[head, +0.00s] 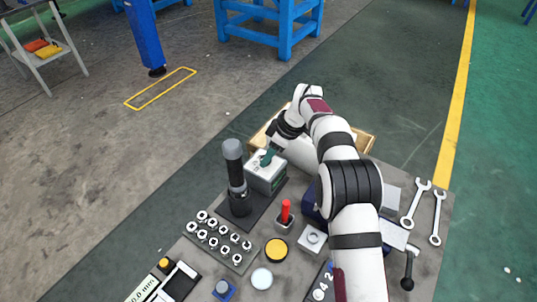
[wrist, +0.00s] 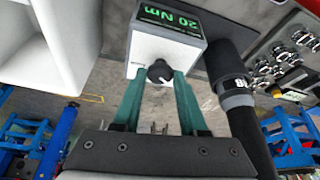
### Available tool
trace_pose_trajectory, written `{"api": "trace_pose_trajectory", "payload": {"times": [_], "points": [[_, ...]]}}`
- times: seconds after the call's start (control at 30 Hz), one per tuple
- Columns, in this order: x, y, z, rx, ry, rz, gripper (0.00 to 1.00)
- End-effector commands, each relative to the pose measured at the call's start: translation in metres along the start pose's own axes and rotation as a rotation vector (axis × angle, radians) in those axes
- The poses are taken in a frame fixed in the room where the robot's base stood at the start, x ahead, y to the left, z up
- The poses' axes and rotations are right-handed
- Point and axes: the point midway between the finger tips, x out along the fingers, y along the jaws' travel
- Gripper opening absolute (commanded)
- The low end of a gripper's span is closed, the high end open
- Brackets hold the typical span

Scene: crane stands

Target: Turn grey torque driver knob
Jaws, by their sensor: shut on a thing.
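A pale grey box (head: 265,176) stands on a dark base plate at the middle of the bench, beside an upright grey and black driver (head: 235,178). In the wrist view the box (wrist: 155,48) has a green display reading 20 Nm and a small dark grey knob (wrist: 159,71) on the face towards me. My gripper (wrist: 159,76) has its two green fingers closed on the knob, one on each side. In the head view my gripper (head: 268,157) is at the box's upper part, and the knob cannot be made out there. The driver (wrist: 238,100) stands close on the right in the wrist view.
A rack of several metal sockets (head: 218,240) lies in front of the driver. A red-handled switch (head: 285,213), a yellow button (head: 276,250) and two wrenches (head: 416,203) are on the bench. A wooden tray (head: 262,137) is behind my wrist.

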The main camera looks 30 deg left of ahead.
Motion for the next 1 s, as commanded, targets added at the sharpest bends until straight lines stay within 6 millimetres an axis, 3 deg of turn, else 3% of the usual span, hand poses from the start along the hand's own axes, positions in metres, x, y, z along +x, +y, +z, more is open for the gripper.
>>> {"api": "trace_pose_trajectory", "payload": {"times": [0.4,0.97,1.0], "points": [[0.0003,0.0014,-0.0004,-0.166,0.0,-0.07,0.0],[0.0005,0.0015,0.0001,-0.194,-0.002,-0.081,0.0],[0.0005,0.0015,0.0002,-0.194,-0.002,-0.081,0.44]]}}
